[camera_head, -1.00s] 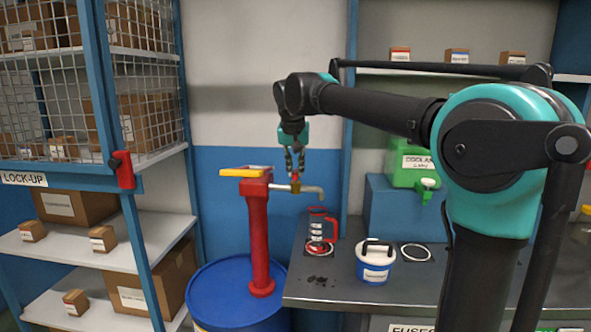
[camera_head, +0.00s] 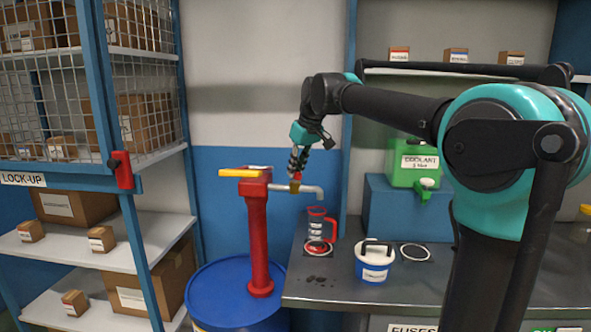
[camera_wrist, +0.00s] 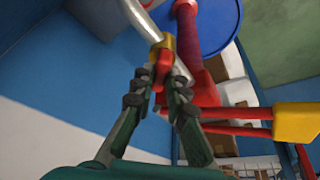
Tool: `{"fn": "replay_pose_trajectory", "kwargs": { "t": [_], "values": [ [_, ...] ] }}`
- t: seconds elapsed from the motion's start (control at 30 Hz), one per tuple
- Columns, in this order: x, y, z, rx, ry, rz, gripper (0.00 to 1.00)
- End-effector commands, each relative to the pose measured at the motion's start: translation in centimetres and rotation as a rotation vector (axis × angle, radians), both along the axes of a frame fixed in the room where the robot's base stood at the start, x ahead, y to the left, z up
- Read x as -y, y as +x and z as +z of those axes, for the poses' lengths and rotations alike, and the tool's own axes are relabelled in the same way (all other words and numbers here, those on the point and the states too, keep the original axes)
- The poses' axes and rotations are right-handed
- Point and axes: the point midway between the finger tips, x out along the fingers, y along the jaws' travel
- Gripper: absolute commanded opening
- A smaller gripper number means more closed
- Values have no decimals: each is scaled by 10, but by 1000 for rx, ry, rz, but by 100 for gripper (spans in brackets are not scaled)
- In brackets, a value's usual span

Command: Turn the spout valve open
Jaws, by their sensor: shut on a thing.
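A red hand pump (camera_head: 258,235) with a yellow-gripped handle (camera_head: 240,173) stands on a blue drum (camera_head: 225,300). A grey spout (camera_head: 313,190) runs right from it and bends down. A small brass-coloured spout valve (camera_head: 294,187) sits on the spout, with a red handle on top. My gripper (camera_head: 298,165) is over the valve, tilted. In the wrist view my gripper (camera_wrist: 158,90) is shut on the red valve handle (camera_wrist: 163,62), just by the yellow valve body (camera_wrist: 162,43). The fingers partly hide the handle, so its exact angle is hard to tell.
A red-handled jug (camera_head: 318,228) stands on the bench (camera_head: 335,285) near and below the spout end. A white-and-blue tub (camera_head: 374,265) and a green coolant container (camera_head: 412,165) are to the right. A lock-up cage (camera_head: 45,90) and shelves are on the left.

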Motion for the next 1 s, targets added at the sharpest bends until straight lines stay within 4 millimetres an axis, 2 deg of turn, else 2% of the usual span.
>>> {"fn": "replay_pose_trajectory", "kwargs": {
  "t": [0.6, 1.0],
  "values": [
    [2, 4, 0, 0, 1, 562, 0],
    [2, 5, 0, 0, -1, 776, 0]
  ]
}}
